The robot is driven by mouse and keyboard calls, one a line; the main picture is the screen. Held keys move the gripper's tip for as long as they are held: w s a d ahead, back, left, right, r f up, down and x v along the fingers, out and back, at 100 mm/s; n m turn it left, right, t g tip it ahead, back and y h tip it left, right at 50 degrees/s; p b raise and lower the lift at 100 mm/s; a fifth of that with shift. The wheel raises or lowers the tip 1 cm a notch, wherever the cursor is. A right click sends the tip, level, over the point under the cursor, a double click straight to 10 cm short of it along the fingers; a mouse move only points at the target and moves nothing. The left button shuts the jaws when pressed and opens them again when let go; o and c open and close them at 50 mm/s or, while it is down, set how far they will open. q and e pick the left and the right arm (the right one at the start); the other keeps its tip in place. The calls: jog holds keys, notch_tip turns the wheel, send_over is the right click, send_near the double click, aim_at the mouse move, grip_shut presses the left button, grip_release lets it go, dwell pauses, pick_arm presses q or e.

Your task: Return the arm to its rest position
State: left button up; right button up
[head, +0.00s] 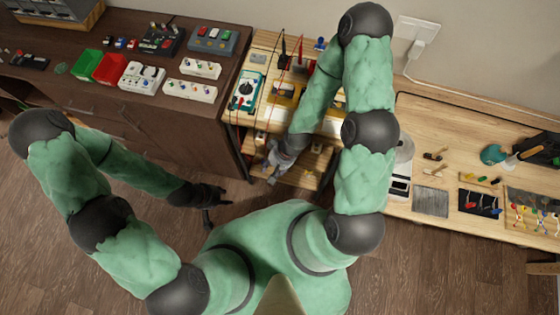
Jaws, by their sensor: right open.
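My right arm reaches from the right side over the small wooden bench. Its grey gripper (273,166) is open, low at the front edge of that bench, with nothing visible between its fingers. My left arm is bent on the left side. Its dark gripper (215,208) hangs over the floor in front of the dark cabinet, apart from any furniture. Its fingers are small and dark, so I cannot tell how far apart they are. I see nothing held in it.
The dark cabinet (190,130) carries a green bin (86,64), a red bin (110,68) and several pedals. The small bench holds a teal meter (244,90) and red and black leads. The light workbench (440,120) at right holds tools. Open wooden floor (150,260) lies around me.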

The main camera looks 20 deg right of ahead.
jog(key=shift+s+d+f, duration=0.2)
jog(key=shift+s+f, duration=0.1)
jog(key=shift+s, duration=0.1)
jog(key=shift+s+a+f, duration=0.2)
jog(key=shift+s+f, duration=0.15)
jog(key=shift+s, duration=0.35)
jog(key=shift+s+a+f, duration=0.15)
jog(key=shift+s+f, duration=0.2)
jog(key=shift+s, duration=0.3)
jog(key=shift+c, duration=0.3)
jog(key=shift+c, duration=0.2)
